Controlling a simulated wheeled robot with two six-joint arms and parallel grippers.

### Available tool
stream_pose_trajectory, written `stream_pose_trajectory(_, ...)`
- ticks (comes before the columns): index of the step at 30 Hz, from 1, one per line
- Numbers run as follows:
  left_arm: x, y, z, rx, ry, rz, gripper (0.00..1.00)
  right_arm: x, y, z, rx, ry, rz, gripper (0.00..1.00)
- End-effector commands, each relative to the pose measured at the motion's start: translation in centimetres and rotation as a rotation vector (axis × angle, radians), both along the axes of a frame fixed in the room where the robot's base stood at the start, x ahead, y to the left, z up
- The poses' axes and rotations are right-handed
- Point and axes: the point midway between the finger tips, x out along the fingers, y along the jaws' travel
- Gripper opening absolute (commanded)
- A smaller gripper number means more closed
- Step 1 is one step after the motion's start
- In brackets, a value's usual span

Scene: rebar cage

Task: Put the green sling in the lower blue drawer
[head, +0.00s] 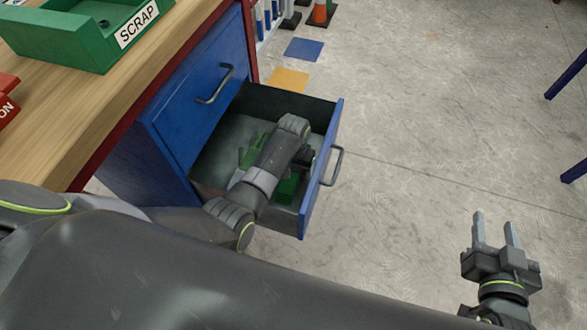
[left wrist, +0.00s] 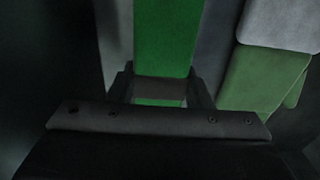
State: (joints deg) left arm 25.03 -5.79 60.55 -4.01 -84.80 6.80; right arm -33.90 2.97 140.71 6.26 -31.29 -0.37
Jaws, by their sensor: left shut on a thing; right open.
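The lower blue drawer (head: 319,172) is pulled open under the workbench. The green sling (head: 252,150) shows inside it on both sides of my left arm, which hides its middle. My left gripper is down inside the drawer, and its fingers are hidden by my arm in the head view. In the left wrist view my left gripper (left wrist: 160,92) is shut on a green strap of the sling (left wrist: 165,38). More green fabric (left wrist: 265,78) lies to the right there. My right gripper (head: 496,232) is open and empty over the floor, well right of the drawer.
The upper blue drawer (head: 190,108) is shut, above the open one. A green SCRAP bin (head: 65,40) stands on the wooden bench top (head: 130,75). The drawer handle (head: 333,166) sticks out to the right. The grey floor (head: 420,130) right of the drawer is clear.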

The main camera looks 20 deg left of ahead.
Motion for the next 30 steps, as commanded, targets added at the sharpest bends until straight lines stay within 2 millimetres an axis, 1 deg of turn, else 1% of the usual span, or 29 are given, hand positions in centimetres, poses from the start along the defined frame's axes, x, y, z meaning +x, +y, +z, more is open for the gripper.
stream_pose_trajectory(2, 0.1, 0.0, -0.1, 0.0, -0.002, 0.0, 0.0, 0.1, 0.0, 0.2, -0.003, -0.011, -0.001, 0.45)
stream_pose_trajectory(3, 0.0, 0.0, -0.2, 0.0, 0.0, 0.0, 0.49, 0.1, 0.0, 0.3, -0.003, -0.015, -0.001, 0.45)
stream_pose_trajectory(7, 0.0, 0.0, -0.2, 0.0, 0.0, 0.0, 0.66, 0.1, 0.0, 0.2, -0.003, -0.015, -0.001, 0.45)
stream_pose_trajectory(16, 0.0, 0.0, -0.1, 0.0, 0.0, 0.0, 0.67, 0.1, 0.0, 0.2, -0.003, -0.011, -0.001, 0.45)
stream_pose_trajectory(20, 0.0, 0.0, 0.3, 0.0, -0.001, 0.0, 0.67, -0.2, 0.0, -0.4, 0.005, 0.026, 0.001, 0.45)
stream_pose_trajectory(26, 0.0, 0.0, 1.2, 0.0, -0.001, 0.0, 0.67, -1.5, 0.4, -2.9, 0.043, 0.178, 0.008, 0.45)
stream_pose_trajectory(30, 0.0, 0.0, 2.0, 0.0, -0.001, 0.0, 0.67, -3.0, 0.8, -5.1, 0.074, 0.313, 0.018, 0.45)
